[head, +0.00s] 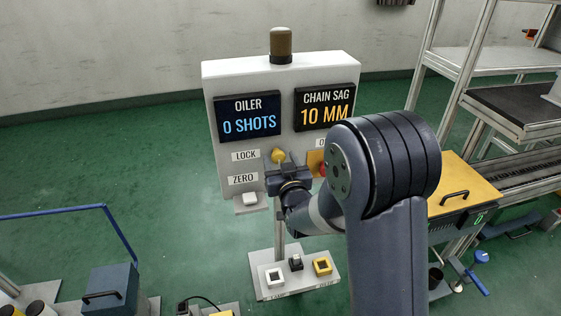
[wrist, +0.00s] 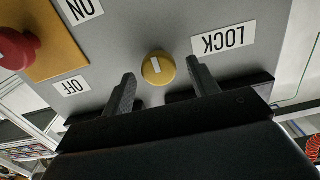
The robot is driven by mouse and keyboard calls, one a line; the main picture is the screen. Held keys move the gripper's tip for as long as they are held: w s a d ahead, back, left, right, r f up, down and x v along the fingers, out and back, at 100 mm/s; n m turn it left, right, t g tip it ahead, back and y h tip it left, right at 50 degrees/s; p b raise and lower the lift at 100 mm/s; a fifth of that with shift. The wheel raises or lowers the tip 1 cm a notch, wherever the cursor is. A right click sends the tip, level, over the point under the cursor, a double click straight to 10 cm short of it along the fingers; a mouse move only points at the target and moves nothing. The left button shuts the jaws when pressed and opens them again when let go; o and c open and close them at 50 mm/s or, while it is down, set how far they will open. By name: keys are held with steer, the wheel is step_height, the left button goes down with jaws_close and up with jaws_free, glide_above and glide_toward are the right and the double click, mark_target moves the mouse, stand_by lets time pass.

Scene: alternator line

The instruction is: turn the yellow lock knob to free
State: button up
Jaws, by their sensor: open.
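The yellow lock knob (head: 279,156) is on the light grey panel (head: 232,74), to the right of the LOCK label (head: 245,155). In the wrist view the round yellow knob (wrist: 158,68) carries a white mark and sits beside the LOCK label (wrist: 223,40), which appears upside down. My gripper (head: 281,172) is at the panel just below the knob. In the wrist view my gripper (wrist: 160,76) is open, with one finger on either side of the knob and visible gaps to both. Whether the fingertips reach the panel face, I cannot tell.
A red button (wrist: 14,48) on an orange plate (wrist: 50,40) is beside the knob, near the ON and OFF labels. The ZERO label (head: 243,179) and a white button (head: 250,198) are lower left. Screens read 0 SHOTS (head: 248,122) and 10 MM (head: 325,113).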

steer(key=shift+c, duration=0.6)
steer(key=c, duration=0.9)
steer(key=shift+o, duration=0.2)
steer(key=shift+f+n+b, duration=0.15)
steer(key=shift+n+b, duration=0.15)
steer(key=shift+b, duration=0.25)
steer(key=n+b, duration=0.2)
steer(key=b, duration=0.1)
steer(key=shift+n, duration=0.4)
steer(key=n+b, duration=0.4)
steer(key=n, duration=0.1)
steer(key=shift+a+b, duration=0.15)
steer(key=shift+b, duration=0.15)
steer(key=n+b, duration=0.2)
steer(key=n, duration=0.3)
steer(key=shift+n+b, duration=0.75)
steer(key=shift+n, duration=1.55)
